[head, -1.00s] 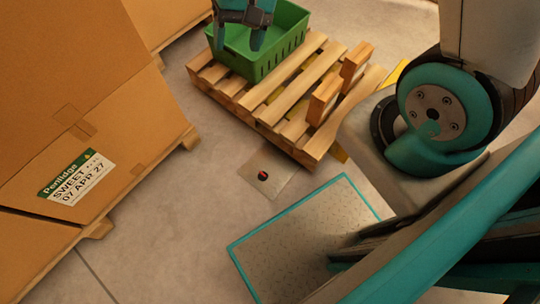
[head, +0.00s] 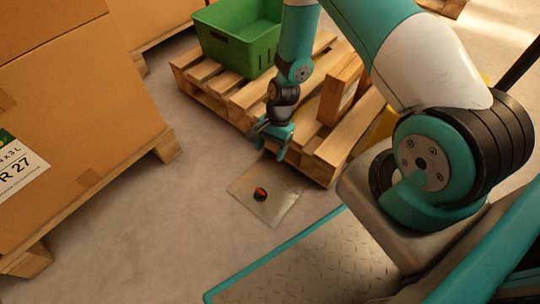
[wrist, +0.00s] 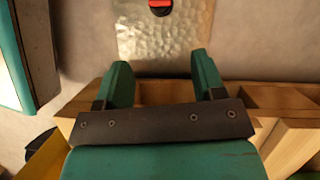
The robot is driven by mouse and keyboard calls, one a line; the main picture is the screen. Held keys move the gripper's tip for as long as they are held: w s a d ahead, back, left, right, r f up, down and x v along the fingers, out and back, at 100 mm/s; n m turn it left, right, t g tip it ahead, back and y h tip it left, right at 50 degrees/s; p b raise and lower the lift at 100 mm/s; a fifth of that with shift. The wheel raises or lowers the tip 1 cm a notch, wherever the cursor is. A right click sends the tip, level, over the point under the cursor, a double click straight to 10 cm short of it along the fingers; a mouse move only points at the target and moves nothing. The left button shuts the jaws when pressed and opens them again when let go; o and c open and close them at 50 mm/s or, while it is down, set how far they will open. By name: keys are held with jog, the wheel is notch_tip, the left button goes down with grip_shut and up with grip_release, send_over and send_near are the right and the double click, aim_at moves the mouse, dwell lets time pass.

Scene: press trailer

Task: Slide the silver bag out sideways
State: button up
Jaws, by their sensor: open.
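The silver bag (head: 276,203) lies flat on the floor beside the pallet, with a red and black cap (head: 260,194) on top. In the wrist view the dimpled silver bag (wrist: 187,42) is at the top centre, with its cap (wrist: 160,6) cut by the frame edge. My gripper (head: 270,138) is open and empty, above the pallet's edge and the near end of the bag. In the wrist view its fingers (wrist: 161,66) point toward the bag. I cannot tell whether any of the bag is under the pallet.
A wooden pallet (head: 238,101) carries a green crate (head: 232,47) and an upright wooden piece (head: 341,86). Large cardboard boxes (head: 75,110) on pallets stand at left. A teal-edged metal plate (head: 310,262) is in front. Bare floor (head: 150,225) lies left of the bag.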

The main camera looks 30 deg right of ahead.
aim_at(260, 191)
jog(key=b+x, duration=1)
jog(key=x, duration=0.7)
jog(key=shift+f, duration=0.15)
